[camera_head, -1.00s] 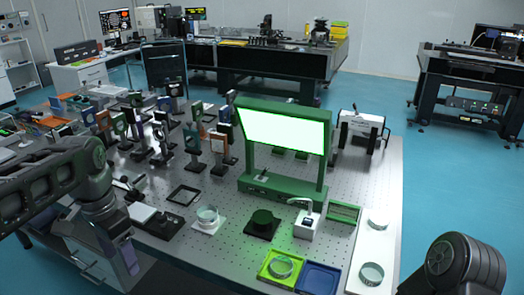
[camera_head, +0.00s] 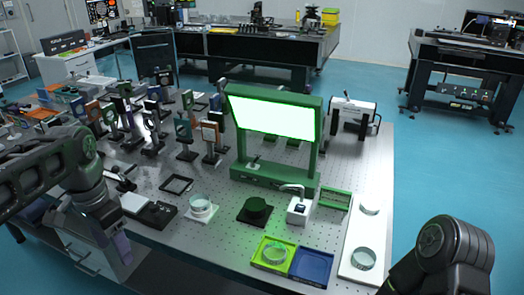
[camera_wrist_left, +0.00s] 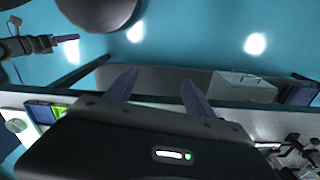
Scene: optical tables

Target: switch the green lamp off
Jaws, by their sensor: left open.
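The green lamp is a green frame (camera_head: 232,150) on the optical table with a brightly lit white panel (camera_head: 275,118). Its green base (camera_head: 285,182) carries a small switch-like part (camera_head: 254,163) left of centre. My left gripper (camera_head: 122,248) is at the table's front left edge, low and well to the left of the lamp, touching nothing that I can see. In the left wrist view its two fingers (camera_wrist_left: 156,92) stand apart and empty; the lamp is not recognisable there. My right gripper seems to show at the upper left of the left wrist view (camera_wrist_left: 55,42), too small to judge.
On the table (camera_head: 225,240), a black frame (camera_head: 176,184), a round white dish (camera_head: 201,205), a dark green knob-like part (camera_head: 256,209) and a white tap-like device (camera_head: 298,207) stand before the lamp. Green and blue trays (camera_head: 312,265) lie at the front. Optic mounts crowd the back left.

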